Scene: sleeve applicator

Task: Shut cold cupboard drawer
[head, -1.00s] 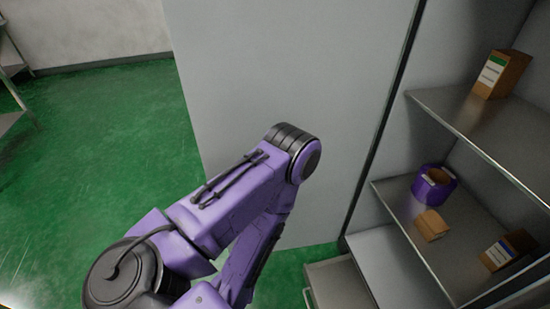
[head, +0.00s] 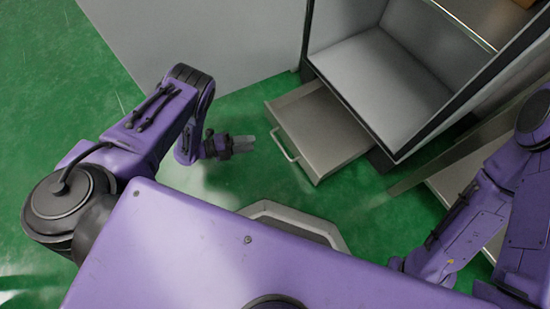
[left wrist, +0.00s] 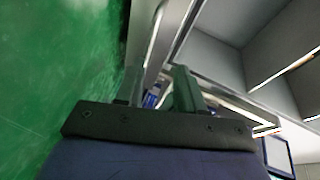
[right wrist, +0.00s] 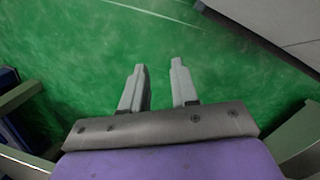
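The cold cupboard drawer (head: 325,133) is a grey steel drawer at the foot of the open cupboard (head: 385,80). It stands pulled out over the green floor. Its bar handle (head: 283,146) is on the front, facing lower left. My left gripper (head: 246,143) is low, just left of the handle and apart from it. In the left wrist view its fingers (left wrist: 158,88) are spread with nothing clearly between them. My right gripper (right wrist: 160,84) is open and empty above the green floor in the right wrist view. It cannot be made out in the head view.
A large pale panel (head: 200,38) stands left of the cupboard. The cupboard's inner shelf (head: 384,90) above the drawer is bare. My right arm is near a metal shelf at the right. Green floor (head: 235,110) is clear left of the drawer.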

